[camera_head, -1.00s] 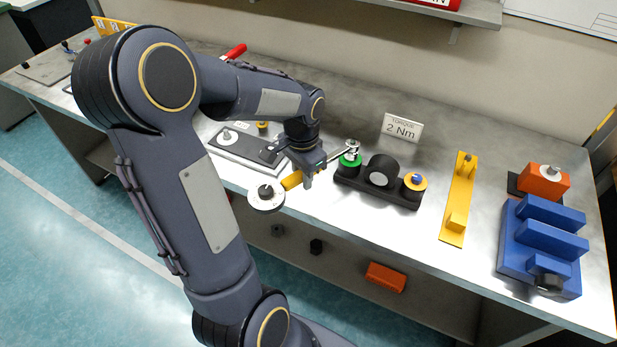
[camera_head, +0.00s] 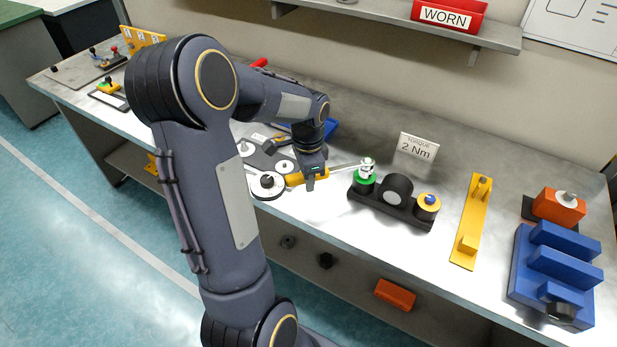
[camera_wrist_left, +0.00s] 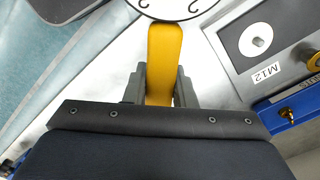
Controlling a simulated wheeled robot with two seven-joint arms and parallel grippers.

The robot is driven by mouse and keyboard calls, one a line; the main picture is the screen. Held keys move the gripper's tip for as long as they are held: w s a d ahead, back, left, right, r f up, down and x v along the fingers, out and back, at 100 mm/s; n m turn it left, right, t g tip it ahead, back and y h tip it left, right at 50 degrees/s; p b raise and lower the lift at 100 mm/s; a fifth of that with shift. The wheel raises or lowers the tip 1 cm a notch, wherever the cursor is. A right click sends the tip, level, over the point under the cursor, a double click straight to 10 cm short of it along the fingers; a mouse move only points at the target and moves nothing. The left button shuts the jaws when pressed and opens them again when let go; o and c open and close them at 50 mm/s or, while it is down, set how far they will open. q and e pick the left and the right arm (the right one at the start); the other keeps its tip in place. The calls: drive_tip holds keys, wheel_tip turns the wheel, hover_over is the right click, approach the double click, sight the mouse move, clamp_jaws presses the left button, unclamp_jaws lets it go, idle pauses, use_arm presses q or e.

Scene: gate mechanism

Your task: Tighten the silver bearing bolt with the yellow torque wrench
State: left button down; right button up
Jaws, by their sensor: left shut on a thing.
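The yellow torque wrench (camera_head: 296,180) lies nearly level across the picture, with a round white dial (camera_head: 268,186) at its near-left end. Its thin shaft reaches right to the silver bearing bolt (camera_head: 367,164) at the green ring (camera_head: 363,184) on the black bearing block (camera_head: 392,209). The wrench head covers much of the bolt, so the exact fit is hard to see. My left gripper (camera_head: 312,181) is shut on the yellow handle, which also shows between the fingers in the left wrist view (camera_wrist_left: 165,62). My right gripper is not in view.
A second bolt, blue, sits in a yellow ring (camera_head: 428,203) on the block's right. A "2 Nm" sign (camera_head: 416,147) stands behind. A yellow bracket (camera_head: 468,225) and a blue fixture (camera_head: 553,275) stand further right. Grey plates (camera_head: 262,150) lie behind my gripper.

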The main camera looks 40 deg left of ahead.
use_arm(q)
drive_tip(key=shift+w+a+r+p, duration=0.1)
drive_tip(key=shift+r+p, duration=0.25)
drive_tip(key=shift+r, duration=0.3)
drive_tip(key=shift+r+p, duration=0.55)
wheel_tip(320, 180, up, 4)
drive_tip(key=p, duration=0.3)
drive_tip(key=shift+f, duration=0.1)
